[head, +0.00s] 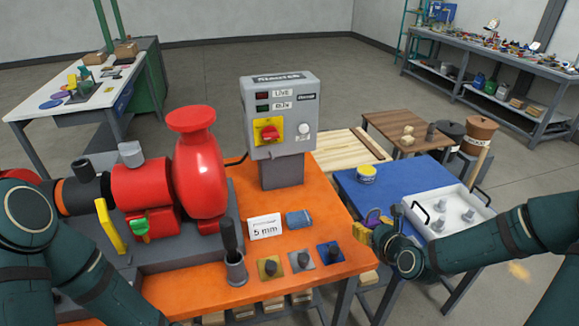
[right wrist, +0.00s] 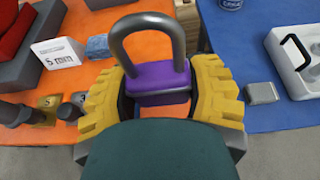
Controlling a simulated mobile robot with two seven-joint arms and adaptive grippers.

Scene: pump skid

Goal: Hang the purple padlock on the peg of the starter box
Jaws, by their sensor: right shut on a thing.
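The purple padlock (right wrist: 158,84) sits between the yellow fingers of my right gripper (right wrist: 160,97), its grey shackle pointing away from the palm. In the head view the padlock (head: 373,216) is small and partly covered, and my right gripper (head: 378,231) is shut on it at the right edge of the orange table. The grey starter box (head: 282,88) stands on a post at the back of that table, left of and beyond the gripper. Its front has a red rotary switch (head: 267,134) on a yellow plate and a pale round peg-like part (head: 303,129). My left gripper is out of view.
The orange table (head: 300,225) carries a red pump (head: 200,165), a "5 mm" card (head: 264,227), a blue block (head: 298,219) and a dark cup (head: 235,268). A blue table (head: 385,185) on the right holds a white tray (head: 455,205) and a yellow tin (head: 366,174).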

